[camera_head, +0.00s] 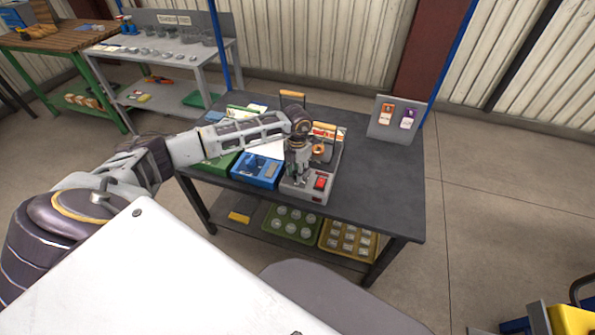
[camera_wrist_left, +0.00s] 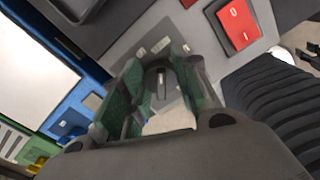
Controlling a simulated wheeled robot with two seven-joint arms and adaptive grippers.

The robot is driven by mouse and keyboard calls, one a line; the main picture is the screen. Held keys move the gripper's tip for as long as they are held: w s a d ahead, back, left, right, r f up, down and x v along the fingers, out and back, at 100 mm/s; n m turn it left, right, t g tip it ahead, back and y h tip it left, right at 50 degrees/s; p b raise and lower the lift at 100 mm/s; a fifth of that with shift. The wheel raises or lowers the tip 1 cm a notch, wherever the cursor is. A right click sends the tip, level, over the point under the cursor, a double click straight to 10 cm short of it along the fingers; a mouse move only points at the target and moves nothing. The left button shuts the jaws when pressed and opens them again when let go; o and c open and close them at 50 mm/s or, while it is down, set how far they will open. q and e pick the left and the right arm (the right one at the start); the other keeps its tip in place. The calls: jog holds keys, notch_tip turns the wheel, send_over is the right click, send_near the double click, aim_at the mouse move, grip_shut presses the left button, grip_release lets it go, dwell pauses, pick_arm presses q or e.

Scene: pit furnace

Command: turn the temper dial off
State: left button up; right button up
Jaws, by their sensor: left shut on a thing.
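The temper dial (camera_wrist_left: 160,86) is a dark round knob with a pale pointer line, on the grey control box (camera_head: 318,191) on the dark table. My left gripper (camera_head: 299,177) reaches down onto the box from above. In the left wrist view its two greenish finger pads stand on either side of the dial, shut on it. In the head view the gripper hides the dial. Small pale labels lie around the dial plate. A red rocker switch (camera_head: 320,183) sits beside the dial, to its right, and shows large in the wrist view (camera_wrist_left: 238,24). My right gripper is not in view.
A blue box (camera_head: 258,170) stands just left of the control box. A copper-coloured round part (camera_head: 319,150) is behind the gripper. A sign stand (camera_head: 393,119) is at the table's back right. The table's right side is clear. Trays (camera_head: 290,223) sit on the shelf below.

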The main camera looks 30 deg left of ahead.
pick_arm(q)
jog(key=shift+n, duration=0.9)
jog(key=shift+a+n, duration=0.1)
jog(key=shift+n, duration=1)
jog(key=n+p, duration=0.1)
jog(key=n, duration=0.2)
jog(key=shift+n, duration=0.3)
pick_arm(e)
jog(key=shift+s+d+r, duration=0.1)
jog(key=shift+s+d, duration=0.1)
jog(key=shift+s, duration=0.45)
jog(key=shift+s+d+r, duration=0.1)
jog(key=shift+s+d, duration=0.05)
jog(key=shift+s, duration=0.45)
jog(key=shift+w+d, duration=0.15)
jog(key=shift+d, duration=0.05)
